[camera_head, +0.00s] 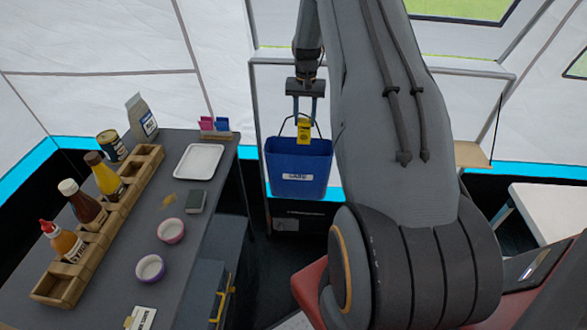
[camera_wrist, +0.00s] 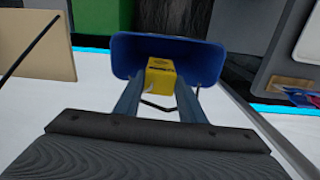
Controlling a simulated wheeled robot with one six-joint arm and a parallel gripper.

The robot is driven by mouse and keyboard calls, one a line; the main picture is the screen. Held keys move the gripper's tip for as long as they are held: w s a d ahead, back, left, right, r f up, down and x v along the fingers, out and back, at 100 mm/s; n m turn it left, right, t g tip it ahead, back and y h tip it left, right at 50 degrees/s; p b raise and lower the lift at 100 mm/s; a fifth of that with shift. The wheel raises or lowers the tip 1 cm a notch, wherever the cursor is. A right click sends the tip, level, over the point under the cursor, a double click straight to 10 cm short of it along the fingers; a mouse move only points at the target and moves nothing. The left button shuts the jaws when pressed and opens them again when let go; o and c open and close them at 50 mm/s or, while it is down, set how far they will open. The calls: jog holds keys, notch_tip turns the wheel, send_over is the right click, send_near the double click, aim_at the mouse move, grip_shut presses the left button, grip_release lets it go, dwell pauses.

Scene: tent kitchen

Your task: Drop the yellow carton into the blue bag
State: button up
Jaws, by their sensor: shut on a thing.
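The yellow carton (camera_head: 304,131) is small and boxy. My gripper (camera_head: 305,120) is shut on it, fingers pointing down, and holds it at the mouth of the blue bag (camera_head: 298,170). The bag is an open blue container with a white label on its front and a thin dark handle arching above its rim. In the wrist view the carton (camera_wrist: 161,77) sits between my fingertips (camera_wrist: 160,90), in front of the bag's dark opening (camera_wrist: 205,62). I cannot tell how far the carton's lower end is below the rim.
A dark counter (camera_head: 210,160) on the left holds a white tray (camera_head: 198,161), a wooden rack (camera_head: 100,225) with several bottles, and two small bowls (camera_head: 170,230). A white table (camera_head: 550,215) stands at the right. My arm hides much of the middle.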

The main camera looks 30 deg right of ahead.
aim_at(304, 131)
jog(key=shift+f+b, duration=1)
jog(key=shift+f, duration=1.9)
jog(key=o, duration=1.4)
jog(key=shift+c, duration=0.2)
notch_tip(304, 131, up, 6)
jog(key=shift+r+b, duration=0.15)
jog(key=shift+b, duration=0.95)
jog(key=shift+r, duration=0.75)
jog(key=shift+a, duration=0.15)
